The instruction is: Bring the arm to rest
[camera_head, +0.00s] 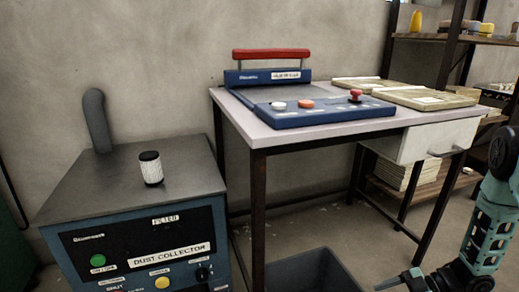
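My arm (490,225), teal with dark joints, reaches down along the right edge of the view. My gripper (390,283) is at the bottom edge, low in front of the table and right of the grey bin. Dark finger parts point left, and the rest is cut off by the frame. I cannot tell whether it is open or shut. No object shows in it, and it appears apart from the table.
A table (300,138) carries a blue machine (330,116) with a red handle and beige trays (430,97). Left stands a dust collector (140,245) with a white-and-black cylinder (151,168) on top. A grey bin (318,272) is on the floor. Shelves (455,39) stand behind right.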

